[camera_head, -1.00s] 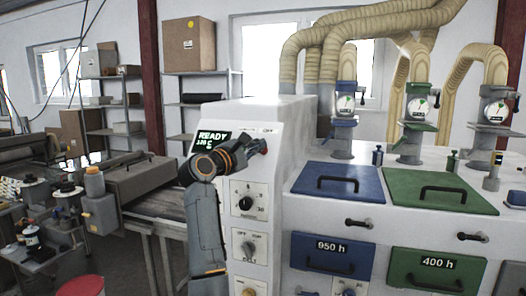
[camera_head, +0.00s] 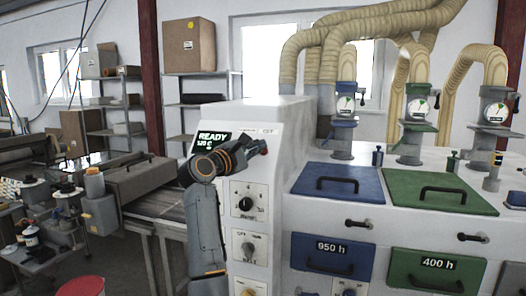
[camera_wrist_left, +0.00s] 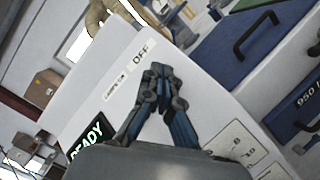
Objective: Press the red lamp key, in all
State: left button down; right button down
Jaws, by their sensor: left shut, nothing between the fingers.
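The white machine's control panel (camera_head: 262,172) has a green READY display (camera_head: 212,137), which also shows at the lower left of the left wrist view (camera_wrist_left: 86,138). My left gripper (camera_head: 259,148) is shut and empty, at the upper part of this panel. In the left wrist view its fingertips (camera_wrist_left: 159,69) are together just below the OFF label (camera_wrist_left: 141,52). A small red spot (camera_head: 264,148) shows beside the fingertips in the head view; I cannot tell for sure that it is the lamp key. No red key shows in the wrist view. Contact with the panel cannot be told.
Below the gripper, the panel carries a black knob (camera_head: 246,204) and a selector (camera_head: 248,247). Blue (camera_head: 338,184) and green (camera_head: 436,190) lids with handles lie to the right, under large hoses (camera_head: 375,28). A roller conveyor (camera_head: 160,201) stands to the left.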

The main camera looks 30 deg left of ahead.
pick_arm(q)
jog(key=shift+w+f, duration=0.15)
jog(key=shift+w+f, duration=0.15)
jog(key=shift+w, duration=0.05)
dwell(0.3)
jog(key=shift+w+a+f, duration=0.15)
jog(key=shift+w+f, duration=0.15)
jog(key=shift+w, duration=0.05)
dwell(0.9)
jog(key=shift+r, duration=0.1)
jog(key=shift+s+r+p, duration=0.4)
jog(key=shift+s+p, duration=0.1)
jog(key=shift+p, duration=0.15)
jog(key=shift+s, duration=0.15)
jog(key=shift+r, duration=0.1)
